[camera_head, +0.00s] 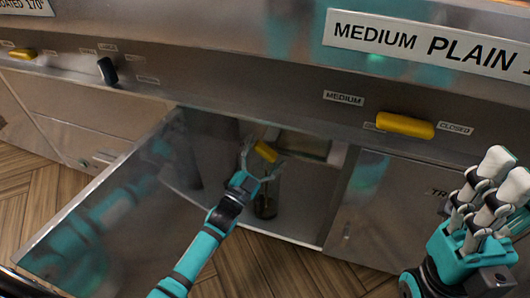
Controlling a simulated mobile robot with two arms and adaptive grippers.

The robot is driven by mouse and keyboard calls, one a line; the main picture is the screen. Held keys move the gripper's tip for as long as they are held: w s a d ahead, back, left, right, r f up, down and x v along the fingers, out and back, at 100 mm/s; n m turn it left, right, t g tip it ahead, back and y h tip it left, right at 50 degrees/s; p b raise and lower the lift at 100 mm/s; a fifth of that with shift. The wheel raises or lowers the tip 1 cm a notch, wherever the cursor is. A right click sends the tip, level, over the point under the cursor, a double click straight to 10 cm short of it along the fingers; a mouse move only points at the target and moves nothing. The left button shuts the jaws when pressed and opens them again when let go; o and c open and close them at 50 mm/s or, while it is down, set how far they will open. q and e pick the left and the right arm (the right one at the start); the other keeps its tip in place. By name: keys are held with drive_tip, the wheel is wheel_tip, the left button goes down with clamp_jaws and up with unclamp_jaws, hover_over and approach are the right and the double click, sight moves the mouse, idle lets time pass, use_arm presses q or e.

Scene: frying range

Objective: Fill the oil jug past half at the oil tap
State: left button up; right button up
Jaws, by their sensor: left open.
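My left gripper (263,160) is open and reaches into the open cabinet, its fingers to either side of a yellow handle (265,151), probably the oil tap's; contact cannot be told. A dark, see-through vessel (266,206), likely the oil jug, stands on the cabinet floor below the gripper. The gripper and wrist hide its upper part, and its oil level cannot be read. My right gripper (503,177) is at the right, outside the cabinet, with its pale fingers pointing up and nothing visible in them; its opening is unclear.
The steel cabinet door (105,215) stands open to the left of my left arm. Another yellow handle (405,125) sticks out of the front panel beside a "CLOSED" label (455,128). A closed cabinet door (385,205) is at right. The wooden floor (265,270) in front looks clear.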

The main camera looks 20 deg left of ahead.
use_arm(q)
drive_tip(key=v, duration=1.1)
drive_tip(key=shift+s+f, duration=0.2)
drive_tip(key=shift+s, duration=0.15)
drive_tip(key=shift+a, duration=0.1)
